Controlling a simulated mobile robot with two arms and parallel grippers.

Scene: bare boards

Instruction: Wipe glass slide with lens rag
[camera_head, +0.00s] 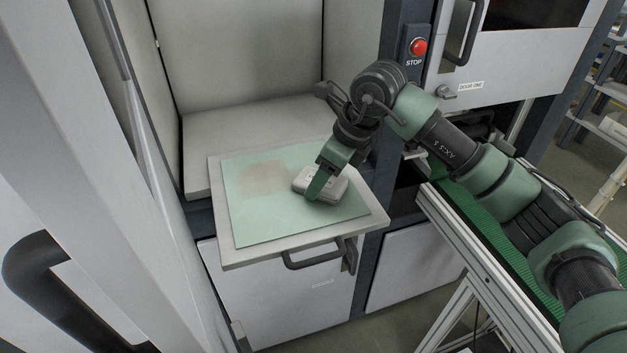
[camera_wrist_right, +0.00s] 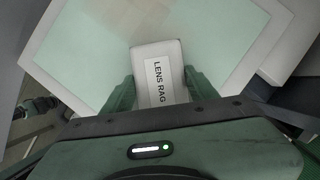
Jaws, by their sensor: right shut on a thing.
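The glass slide (camera_head: 270,221) is a pale green square sheet lying flat on a light tray. A brownish smudge (camera_head: 263,178) shows on its upper left part. My right gripper (camera_head: 322,186) is shut on the lens rag (camera_head: 334,190), a white block with rounded edges, over the right half of the slide. The rag appears to rest on the slide, though I cannot be sure of contact. In the right wrist view the rag's label (camera_wrist_right: 158,82) reads "LENS RAG", and it sits between both fingers, with the slide (camera_wrist_right: 85,75) beyond. My left gripper is not in view.
The tray (camera_head: 245,257) sticks out of an open cabinet bay, with a dark handle (camera_head: 314,259) below its front edge. A red stop button (camera_head: 418,46) is on the post to the right. A green conveyor (camera_head: 505,220) runs under my right arm. A white door stands at left.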

